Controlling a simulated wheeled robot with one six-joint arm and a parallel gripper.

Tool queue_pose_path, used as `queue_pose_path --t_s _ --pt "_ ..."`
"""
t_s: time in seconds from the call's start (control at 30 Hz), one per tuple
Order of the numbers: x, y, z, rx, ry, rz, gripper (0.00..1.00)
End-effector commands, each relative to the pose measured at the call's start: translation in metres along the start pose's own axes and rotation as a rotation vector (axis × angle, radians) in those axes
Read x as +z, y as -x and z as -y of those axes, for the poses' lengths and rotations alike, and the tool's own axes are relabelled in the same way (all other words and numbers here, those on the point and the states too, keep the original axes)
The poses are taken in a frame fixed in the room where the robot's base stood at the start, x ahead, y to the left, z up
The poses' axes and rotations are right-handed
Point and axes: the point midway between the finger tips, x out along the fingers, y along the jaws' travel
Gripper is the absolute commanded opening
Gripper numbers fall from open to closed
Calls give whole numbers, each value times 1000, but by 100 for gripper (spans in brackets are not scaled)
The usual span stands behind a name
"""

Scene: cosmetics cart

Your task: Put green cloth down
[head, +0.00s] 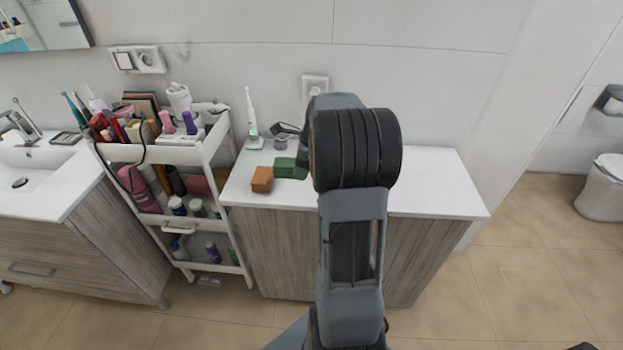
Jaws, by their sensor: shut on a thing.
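The green cloth (287,168) looks like a small folded block. It is at the white countertop, just right of an orange-brown folded block (262,179). My gripper (303,155) is mostly hidden behind my own arm. Its dark end shows at the right edge of the green cloth and is shut on it. The fingertips are not clearly seen. I cannot tell whether the cloth's underside touches the countertop.
A white cart (213,150) full of cosmetics stands to the left. The countertop's right part is clear.

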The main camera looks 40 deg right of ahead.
Motion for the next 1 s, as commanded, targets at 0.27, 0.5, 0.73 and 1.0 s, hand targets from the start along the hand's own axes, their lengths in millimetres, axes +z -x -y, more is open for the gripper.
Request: queue_pose_path --t_s 0.27,0.5,0.73,1.0 --pt "-30 -31 22 3 0 1 32" --pt "-37 -38 27 3 2 1 32" --pt "-49 -58 32 6 1 0 32" --pt "-54 -74 32 2 2 0 32"
